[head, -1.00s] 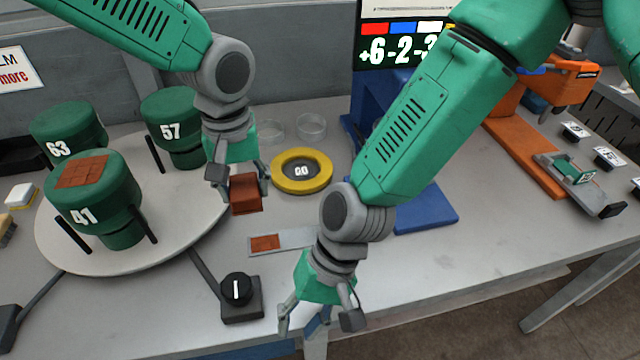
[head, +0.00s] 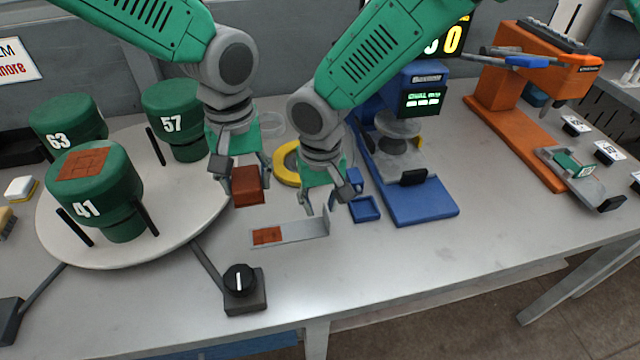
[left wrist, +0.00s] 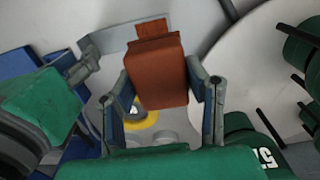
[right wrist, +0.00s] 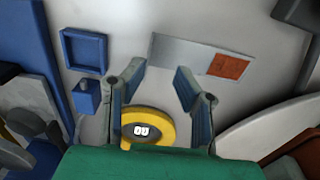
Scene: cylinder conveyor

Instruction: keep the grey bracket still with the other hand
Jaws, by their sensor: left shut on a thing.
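The grey bracket (head: 292,232) lies on the table in the head view, a flat plate with a brown square patch at its left end and a short upright at its right end. It also shows in the right wrist view (right wrist: 185,53) and left wrist view (left wrist: 112,38). My right gripper (head: 325,203) is open and empty beside the bracket's upright end; its fingers (right wrist: 160,80) stand apart in the right wrist view, and no contact is clear. My left gripper (head: 244,184) is shut on a brown block (head: 248,190), held behind and left of the patch.
A yellow ring (head: 286,165) lies behind my right gripper, partly hidden. A blue station (head: 425,205) with a small blue tray (head: 365,209) stands to the right. A round white table (head: 170,235) with green canisters is left. A black knob (head: 239,280) sits in front.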

